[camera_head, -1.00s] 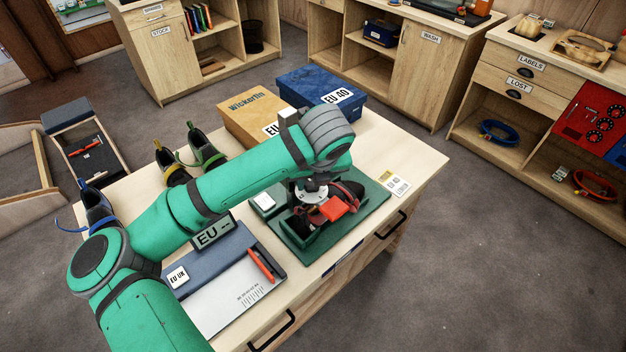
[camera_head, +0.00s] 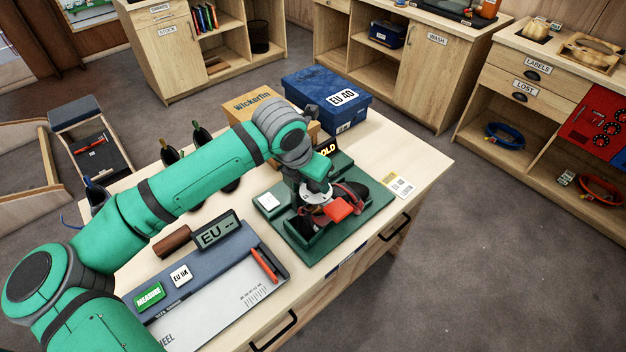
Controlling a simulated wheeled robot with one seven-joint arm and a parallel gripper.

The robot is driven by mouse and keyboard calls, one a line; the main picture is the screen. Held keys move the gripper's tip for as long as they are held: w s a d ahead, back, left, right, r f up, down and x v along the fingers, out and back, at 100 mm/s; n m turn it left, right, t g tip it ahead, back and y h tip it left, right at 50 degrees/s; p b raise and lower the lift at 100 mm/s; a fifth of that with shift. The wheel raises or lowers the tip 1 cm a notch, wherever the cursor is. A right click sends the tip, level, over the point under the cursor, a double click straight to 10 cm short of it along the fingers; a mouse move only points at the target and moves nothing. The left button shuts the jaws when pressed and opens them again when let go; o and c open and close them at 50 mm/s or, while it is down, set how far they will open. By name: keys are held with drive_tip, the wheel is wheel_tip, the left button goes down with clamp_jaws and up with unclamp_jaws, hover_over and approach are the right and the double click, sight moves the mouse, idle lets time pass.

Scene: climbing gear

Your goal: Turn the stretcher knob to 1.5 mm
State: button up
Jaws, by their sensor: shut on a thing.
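The stretcher stands on a dark green base (camera_head: 345,232) on the table and holds a dark shoe with red edging (camera_head: 355,194). A pale round dial (camera_head: 316,197) with marks around it sits on top, beside a red block (camera_head: 340,209). My gripper (camera_head: 316,186) points down at the dial and is shut on the knob at its middle. The knob and fingertips are mostly hidden by my wrist, and the dial's setting is too small to read. A dark sign (camera_head: 328,148) behind shows the letters "OLD", partly covered by my wrist.
A measuring board (camera_head: 215,300) with a green MEASURE button (camera_head: 149,295) and an EU display (camera_head: 214,233) lies at front left. A blue EU 40 box (camera_head: 325,97) and a tan box (camera_head: 250,106) stand behind.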

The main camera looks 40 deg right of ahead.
drive_tip(key=shift+m+g, duration=0.4)
drive_tip(key=shift+m, duration=0.7)
drive_tip(key=shift+w+a+f, duration=0.1)
drive_tip(key=o, duration=1.1)
drive_tip(key=shift+c, duration=0.2)
drive_tip(key=shift+w+a, duration=0.1)
drive_tip(key=shift+a, duration=0.05)
drive_tip(key=shift+d, duration=0.25)
drive_tip(key=shift+a+r, duration=0.1)
drive_tip(key=shift+r, duration=0.1)
drive_tip(key=v, duration=1)
drive_tip(key=shift+r, duration=0.2)
